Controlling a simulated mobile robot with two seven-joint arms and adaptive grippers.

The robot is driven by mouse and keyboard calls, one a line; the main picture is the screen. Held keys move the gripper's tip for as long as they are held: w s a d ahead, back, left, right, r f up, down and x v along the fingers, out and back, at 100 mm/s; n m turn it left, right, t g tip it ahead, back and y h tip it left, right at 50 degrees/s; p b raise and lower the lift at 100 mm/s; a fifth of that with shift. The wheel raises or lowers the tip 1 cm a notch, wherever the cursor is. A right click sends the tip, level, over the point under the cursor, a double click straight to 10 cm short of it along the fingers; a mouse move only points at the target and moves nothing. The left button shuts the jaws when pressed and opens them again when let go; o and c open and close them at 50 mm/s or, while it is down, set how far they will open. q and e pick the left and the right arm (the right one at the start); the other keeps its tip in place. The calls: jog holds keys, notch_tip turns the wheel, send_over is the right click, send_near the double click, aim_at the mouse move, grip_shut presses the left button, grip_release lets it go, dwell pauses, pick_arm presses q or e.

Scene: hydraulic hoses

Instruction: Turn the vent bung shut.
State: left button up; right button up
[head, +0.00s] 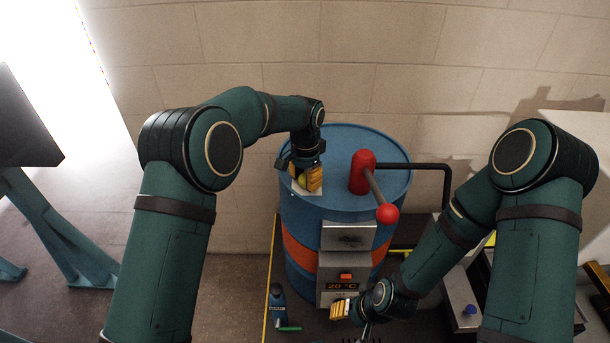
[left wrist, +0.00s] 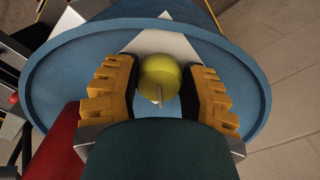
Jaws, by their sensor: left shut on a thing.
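The vent bung is a round yellow-green knob (left wrist: 159,76) with a small pale pointer, on the blue drum's lid.
The blue drum (head: 337,142) has an orange band. A red pump with a red-knobbed lever (head: 387,213) stands on its lid, right of my left gripper. A display box (head: 343,289) is on its front. A dark blue bottle (head: 277,301) stands at lower left.

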aim_at(306, 178)
pick_arm(q)
jog(key=n, duration=0.3)
jog(key=shift+s+n+p, duration=0.1)
jog(key=shift+n+p, duration=0.2)
jog(key=shift+n, duration=0.1)
jog(key=shift+d+n, duration=0.1)
jog(key=shift+n, duration=1.6)
jog(key=shift+f, duration=0.1)
jog(key=o, duration=1.2)
notch_tip(306, 178, up, 12)
